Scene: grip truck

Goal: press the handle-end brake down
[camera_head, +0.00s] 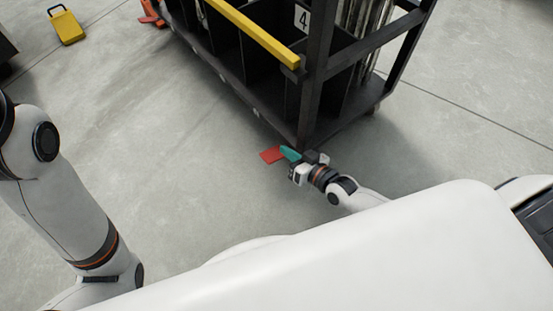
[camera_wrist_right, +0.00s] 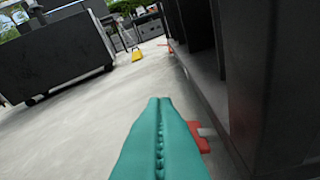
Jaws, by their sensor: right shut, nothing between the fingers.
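The grip truck (camera_head: 318,85) is a dark cart with a yellow handle bar (camera_head: 255,33) along its top. A red brake pedal (camera_head: 271,155) sticks out low near the floor at the cart's near corner; part of it also shows in the right wrist view (camera_wrist_right: 199,137), beside the fingers. My right gripper (camera_head: 287,152) has teal fingers, shut and empty, beside the red pedal at its right. In the right wrist view the shut fingers (camera_wrist_right: 160,103) point forward along the cart's side. I cannot tell whether they touch the pedal. My left gripper is out of view; only its arm shows.
A second red-orange pedal (camera_head: 152,13) is at the cart's far end. A yellow floor object (camera_head: 66,26) stands at the upper left. In the right wrist view a dark cabinet on wheels (camera_wrist_right: 55,58) stands at the left.

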